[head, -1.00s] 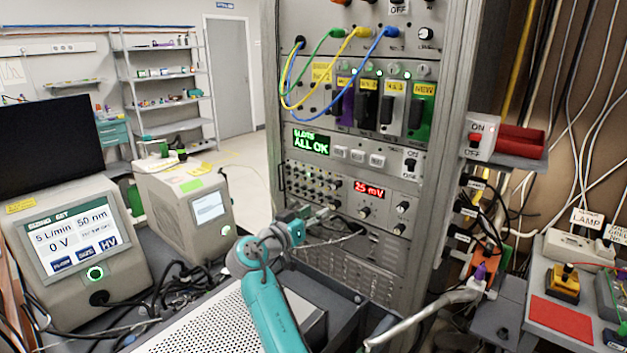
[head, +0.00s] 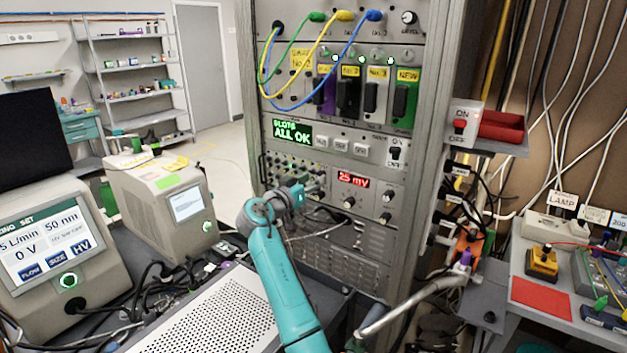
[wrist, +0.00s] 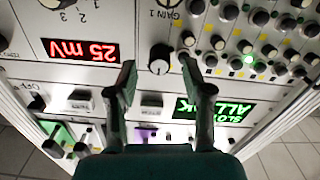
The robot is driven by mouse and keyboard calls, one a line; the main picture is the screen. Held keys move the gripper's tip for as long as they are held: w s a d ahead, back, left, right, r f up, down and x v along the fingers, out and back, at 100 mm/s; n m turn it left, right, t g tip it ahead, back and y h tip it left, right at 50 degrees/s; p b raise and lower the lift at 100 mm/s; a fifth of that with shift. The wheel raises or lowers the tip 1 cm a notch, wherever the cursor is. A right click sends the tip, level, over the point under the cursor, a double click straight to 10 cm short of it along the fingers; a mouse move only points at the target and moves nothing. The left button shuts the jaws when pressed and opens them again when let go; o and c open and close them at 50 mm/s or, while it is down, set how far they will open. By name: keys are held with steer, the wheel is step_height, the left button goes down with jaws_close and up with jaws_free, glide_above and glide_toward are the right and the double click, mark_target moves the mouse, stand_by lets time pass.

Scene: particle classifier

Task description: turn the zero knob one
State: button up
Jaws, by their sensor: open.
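A round dark knob with a white pointer line (wrist: 159,58) is on the rack panel beside the red 25 mV display (wrist: 80,50), in the upside-down wrist view. Its own label is not readable to me, so I cannot be sure it is the zero knob. My gripper (wrist: 158,70) is open, one finger on each side of this knob in the picture; contact cannot be told. In the head view my gripper (head: 307,190) is at the panel just left of the display (head: 354,180) and hides this knob.
Another knob (wrist: 55,4) with number marks and a block of small knobs (wrist: 248,45) flank this knob. The green ALL OK display (head: 292,132) is above on the rack. My arm reaches over a perforated box (head: 225,315). Coloured cables (head: 320,70) hang higher up.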

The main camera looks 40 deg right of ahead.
steer(key=shift+w+d, duration=0.2)
steer(key=shift+d, duration=0.4)
jaws_close()
